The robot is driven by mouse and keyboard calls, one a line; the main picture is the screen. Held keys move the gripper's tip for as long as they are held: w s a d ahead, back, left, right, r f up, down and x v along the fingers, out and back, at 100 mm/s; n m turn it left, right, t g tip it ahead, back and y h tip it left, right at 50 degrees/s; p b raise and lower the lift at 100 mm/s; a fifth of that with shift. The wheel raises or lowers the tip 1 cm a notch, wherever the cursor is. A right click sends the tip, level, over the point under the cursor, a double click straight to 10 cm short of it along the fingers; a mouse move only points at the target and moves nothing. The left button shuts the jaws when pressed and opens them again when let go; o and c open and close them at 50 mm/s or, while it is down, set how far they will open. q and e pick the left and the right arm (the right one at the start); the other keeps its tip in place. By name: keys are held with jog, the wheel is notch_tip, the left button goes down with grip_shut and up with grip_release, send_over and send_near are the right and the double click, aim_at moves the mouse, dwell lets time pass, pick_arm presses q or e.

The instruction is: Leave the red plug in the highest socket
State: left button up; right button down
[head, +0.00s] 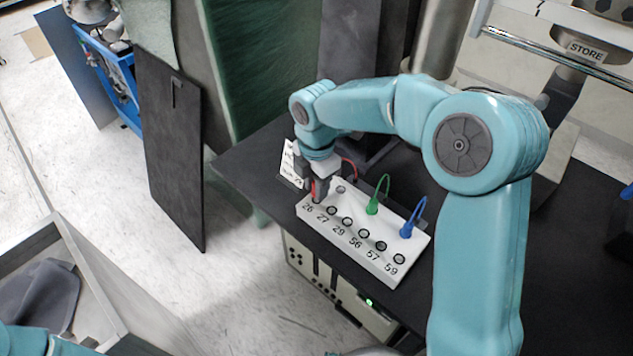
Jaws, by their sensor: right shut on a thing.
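A white socket panel (388,271) lies on the dark table, with a row of round sockets labelled 26, 27, 29, 56, 57 and 59. Socket 59 (399,258) is at the right end and empty. My right gripper (318,190) is shut on the red plug (320,187) at the panel's left end, by the label 26. The red plug's tip is at or just above the panel there; I cannot tell whether it is inserted. The gripper partly hides the plug and its red cable. My left gripper is out of view.
A green plug (372,207) and a blue plug (407,230) stand upright at the panel's back edge, their cables arching up. A white card (289,160) with writing is behind my right gripper. The dark table (255,160) has bare room left of the panel.

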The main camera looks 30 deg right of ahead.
jog(key=shift+f+b, duration=0.75)
jog(key=shift+f, duration=0.3)
dwell(0.6)
jog(key=c, duration=0.8)
grip_release()
jog(key=shift+r, duration=0.1)
notch_tip(320, 180, up, 16)
jog(key=p, duration=0.1)
jog(key=shift+r, duration=0.1)
